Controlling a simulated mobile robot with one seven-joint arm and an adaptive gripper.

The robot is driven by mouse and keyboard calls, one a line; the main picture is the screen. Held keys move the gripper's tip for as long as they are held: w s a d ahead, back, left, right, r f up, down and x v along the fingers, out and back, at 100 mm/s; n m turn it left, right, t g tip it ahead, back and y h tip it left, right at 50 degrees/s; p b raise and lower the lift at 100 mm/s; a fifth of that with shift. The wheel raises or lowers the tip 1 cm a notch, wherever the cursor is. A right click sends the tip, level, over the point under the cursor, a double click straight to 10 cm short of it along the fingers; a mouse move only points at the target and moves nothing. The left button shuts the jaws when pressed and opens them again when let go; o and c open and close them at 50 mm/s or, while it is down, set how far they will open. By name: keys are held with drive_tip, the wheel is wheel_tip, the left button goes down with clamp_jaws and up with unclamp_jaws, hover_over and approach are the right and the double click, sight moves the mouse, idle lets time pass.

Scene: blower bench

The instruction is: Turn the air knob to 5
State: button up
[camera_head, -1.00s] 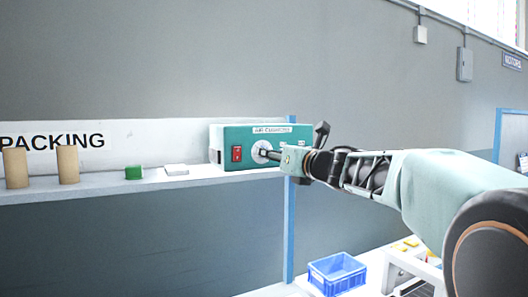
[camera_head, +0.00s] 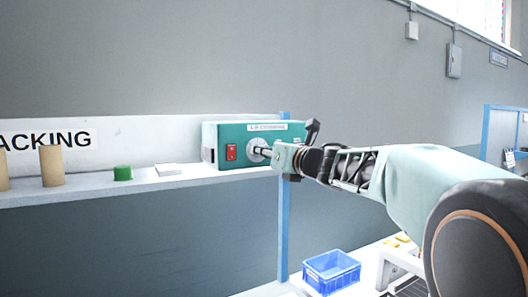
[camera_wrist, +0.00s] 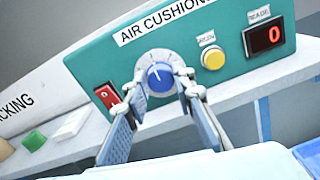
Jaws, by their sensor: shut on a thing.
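The air knob (camera_wrist: 158,77) is a blue dial with a white pointer mark on a pale round plate, on the front of a teal box labelled "AIR CUSHION" (camera_wrist: 109,64). The mark points towards the top of the wrist view. The box (camera_head: 243,133) stands on the shelf in the head view. My gripper (camera_wrist: 160,85) has one finger on each side of the knob and is shut on it. In the head view my gripper (camera_head: 266,152) reaches the box front from the right and hides part of it. Scale numbers around the knob are too small to read.
A red switch (camera_wrist: 108,96) is left of the knob. A yellow button (camera_wrist: 212,57) and a display (camera_wrist: 264,36) showing a red 0 are to its right. A green block (camera_head: 122,173), a white pad (camera_head: 169,170) and cardboard tubes (camera_head: 51,166) stand along the shelf.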

clamp_jaws()
drive_tip(key=shift+m, duration=0.3)
drive_tip(key=shift+w+d+f+m+p, duration=0.1)
drive_tip(key=shift+m+p, duration=4.05)
drive_tip(key=shift+m, duration=5.55)
